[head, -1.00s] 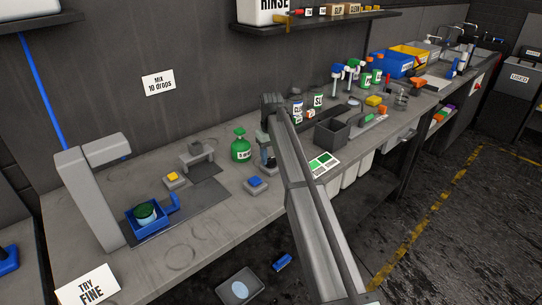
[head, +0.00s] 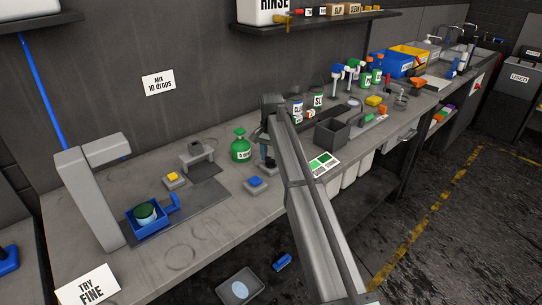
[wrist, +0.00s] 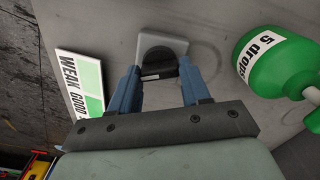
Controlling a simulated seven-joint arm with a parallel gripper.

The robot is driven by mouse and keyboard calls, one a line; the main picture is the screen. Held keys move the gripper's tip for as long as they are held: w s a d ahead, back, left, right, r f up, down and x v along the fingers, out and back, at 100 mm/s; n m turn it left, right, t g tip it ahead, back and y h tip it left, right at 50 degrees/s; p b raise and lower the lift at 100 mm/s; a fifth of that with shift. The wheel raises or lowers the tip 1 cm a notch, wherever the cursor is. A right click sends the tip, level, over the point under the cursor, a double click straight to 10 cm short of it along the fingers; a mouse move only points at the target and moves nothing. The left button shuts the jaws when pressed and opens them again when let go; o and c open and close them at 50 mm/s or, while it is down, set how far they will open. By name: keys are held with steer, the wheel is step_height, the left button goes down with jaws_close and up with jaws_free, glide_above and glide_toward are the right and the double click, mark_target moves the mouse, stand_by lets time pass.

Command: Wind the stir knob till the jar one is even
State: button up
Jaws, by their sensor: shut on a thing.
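The stir knob (wrist: 158,62) is a dark round knob on a light grey square base, seen in the wrist view. My gripper (wrist: 160,76) has its two blue fingers on either side of the knob and is shut on it. In the head view my gripper (head: 268,154) is low over the bench, to the right of the green bottle, and hides most of the knob. A small jar (head: 146,215) with a dark green top stands in a blue holder (head: 152,228) at the left of the bench. How even its contents are is too small to tell.
A green bottle (head: 241,147), marked "5 drops" in the wrist view (wrist: 278,62), stands close to my gripper. A "weak/good" card (head: 323,164) lies on the other side. Blue (head: 255,183) and yellow (head: 173,178) buttons and a grey open box (head: 331,133) are also on the bench.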

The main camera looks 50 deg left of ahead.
mark_target(271, 158)
steer(key=m, duration=1.2)
steer(key=shift+m, duration=0.4)
steer(key=m, duration=1.2)
steer(key=shift+m, duration=0.3)
steer(key=o, duration=1.1)
steer(key=shift+c, duration=0.2)
steer(key=shift+r, duration=0.1)
step_height(271, 158, up, 14)
